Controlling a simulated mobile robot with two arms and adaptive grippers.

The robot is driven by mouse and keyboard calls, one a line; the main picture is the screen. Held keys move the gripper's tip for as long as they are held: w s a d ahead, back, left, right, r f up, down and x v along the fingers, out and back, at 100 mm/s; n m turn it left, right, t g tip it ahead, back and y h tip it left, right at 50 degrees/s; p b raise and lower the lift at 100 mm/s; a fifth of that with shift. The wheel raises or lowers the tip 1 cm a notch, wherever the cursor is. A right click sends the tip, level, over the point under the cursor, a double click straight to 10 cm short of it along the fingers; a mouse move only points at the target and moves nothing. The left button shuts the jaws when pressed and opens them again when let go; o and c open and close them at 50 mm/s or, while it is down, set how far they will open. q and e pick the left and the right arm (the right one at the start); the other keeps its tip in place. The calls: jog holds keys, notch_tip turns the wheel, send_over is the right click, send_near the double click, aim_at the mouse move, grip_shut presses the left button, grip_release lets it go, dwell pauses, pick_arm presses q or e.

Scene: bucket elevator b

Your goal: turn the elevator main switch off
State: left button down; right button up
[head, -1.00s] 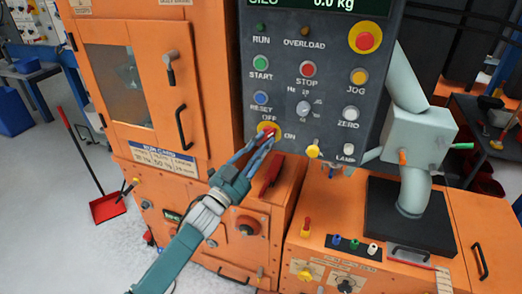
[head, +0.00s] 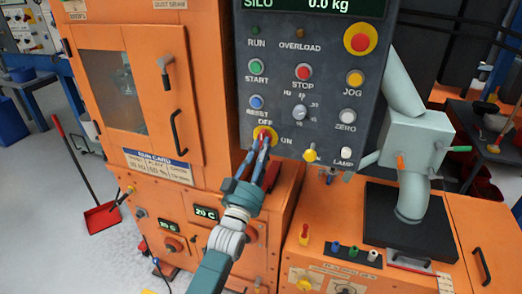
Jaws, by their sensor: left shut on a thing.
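The main switch (head: 264,134) is a red knob on a yellow plate, low on the grey control panel (head: 272,30). OFF is printed above it and ON to its right. My left gripper (head: 265,146) reaches up from below and is shut on the red knob, its blue-grey fingers covering much of it. The knob's exact angle is hidden by the fingers. My right gripper is not in view.
Green START, red STOP and blue RESET (head: 256,102) buttons sit above the switch. A yellow knob (head: 310,155) and the LAMP button are to its right. A large red emergency button (head: 360,40) is at the top right. Orange cabinets stand left and below.

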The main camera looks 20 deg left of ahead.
pick_arm(q)
jog(key=shift+r+n, duration=0.3)
jog(key=shift+r, duration=0.15)
jog(key=c, duration=1.5)
grip_release()
jog(key=shift+c, duration=0.2)
jog(key=shift+f, duration=0.2)
jog(key=v, duration=1.2)
jog(key=shift+w+d+f, duration=0.1)
